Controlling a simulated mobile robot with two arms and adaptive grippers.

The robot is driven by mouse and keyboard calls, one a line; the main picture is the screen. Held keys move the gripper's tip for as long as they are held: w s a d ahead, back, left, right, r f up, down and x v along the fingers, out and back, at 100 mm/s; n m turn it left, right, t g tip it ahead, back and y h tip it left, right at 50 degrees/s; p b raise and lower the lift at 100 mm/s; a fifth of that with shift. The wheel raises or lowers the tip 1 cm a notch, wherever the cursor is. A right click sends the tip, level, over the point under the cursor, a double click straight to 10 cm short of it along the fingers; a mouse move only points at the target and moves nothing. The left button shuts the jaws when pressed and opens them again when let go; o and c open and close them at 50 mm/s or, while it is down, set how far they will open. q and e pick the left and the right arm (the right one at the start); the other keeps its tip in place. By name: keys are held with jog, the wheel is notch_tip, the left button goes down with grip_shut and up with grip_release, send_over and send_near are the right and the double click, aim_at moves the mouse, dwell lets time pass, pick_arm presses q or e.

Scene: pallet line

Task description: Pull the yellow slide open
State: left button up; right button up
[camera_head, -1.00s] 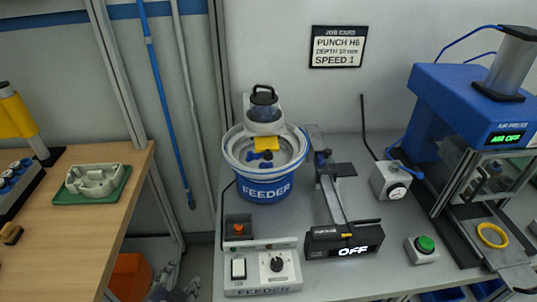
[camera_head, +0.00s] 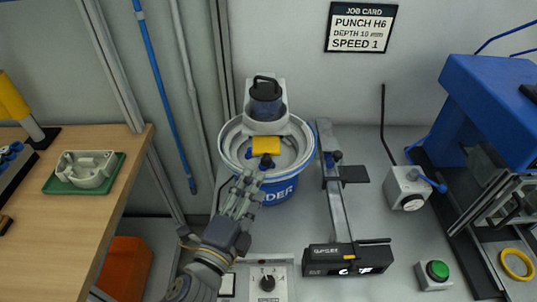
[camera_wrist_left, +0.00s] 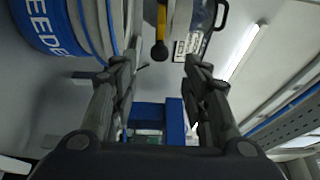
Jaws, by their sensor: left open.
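The yellow slide (camera_head: 266,146) sits at the base of the hopper on the blue feeder bowl (camera_head: 279,190). A dark knob shows just below it. In the left wrist view a yellow piece with a dark part (camera_wrist_left: 159,50) shows beyond and between the fingertips; it appears to be the slide. My left gripper (camera_head: 249,182) is open and empty at the bowl's front rim, in front of and below the slide, covering part of the FEEDER lettering. I cannot tell whether it touches the rim. My right gripper is not in view.
The hopper (camera_head: 266,103) stands behind the slide. A track (camera_head: 336,200) and a display box (camera_head: 347,261) are right of the bowl. The feeder control box (camera_head: 268,280) is in front. A wooden table with a green tray (camera_head: 84,174) is at left, a blue press (camera_head: 490,110) at right.

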aim_at(265, 164)
pick_arm(q)
jog(key=p+x, duration=0.2)
jog(key=x, duration=0.6)
jog(key=shift+w+d, duration=0.1)
jog(key=shift+w, duration=0.35)
jog(key=shift+w, duration=0.1)
jog(key=shift+c, duration=0.4)
